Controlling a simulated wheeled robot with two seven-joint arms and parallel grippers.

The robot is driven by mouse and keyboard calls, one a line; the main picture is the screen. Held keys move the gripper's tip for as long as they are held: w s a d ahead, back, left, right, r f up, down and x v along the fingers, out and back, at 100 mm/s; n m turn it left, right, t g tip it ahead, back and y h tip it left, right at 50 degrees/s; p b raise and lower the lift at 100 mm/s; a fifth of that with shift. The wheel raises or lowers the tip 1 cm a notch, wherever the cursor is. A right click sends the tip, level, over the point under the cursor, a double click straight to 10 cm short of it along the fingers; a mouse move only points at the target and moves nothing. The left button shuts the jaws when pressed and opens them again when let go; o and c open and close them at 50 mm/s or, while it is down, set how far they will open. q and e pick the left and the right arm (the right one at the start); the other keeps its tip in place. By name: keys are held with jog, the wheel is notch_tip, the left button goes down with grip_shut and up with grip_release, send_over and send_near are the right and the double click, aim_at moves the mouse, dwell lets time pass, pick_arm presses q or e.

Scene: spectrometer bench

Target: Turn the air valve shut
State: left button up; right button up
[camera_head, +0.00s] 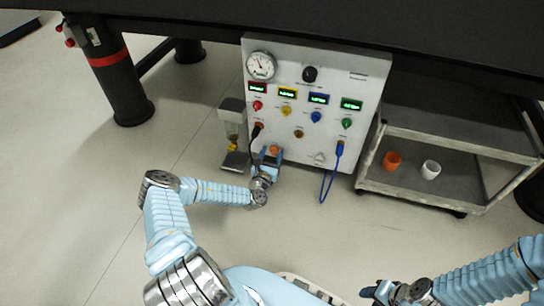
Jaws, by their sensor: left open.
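The white control panel (300,75) stands under the dark bench. It carries a round gauge (261,65), a black knob (310,74) and rows of small coloured knobs. I cannot tell from labels which knob is the air valve. My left gripper (267,156) is open at the panel's lower left, its fingers by an orange knob (274,150). Whether the fingers touch this knob is too small to tell. A pale fitting (319,158) sits to the right, low on the panel. My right gripper (372,291) is low in the picture, away from the panel; its fingers are unclear.
A black lead and a blue cable (324,186) hang from the panel near my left gripper. A small stand (233,126) is left of the panel. A cart (424,190) at right holds an orange cup (392,161) and a white cup (430,170). The floor at left is clear.

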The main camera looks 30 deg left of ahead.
pick_arm(q)
jog(key=shift+w, duration=0.2)
jog(key=shift+c, duration=0.3)
jog(key=c, duration=1)
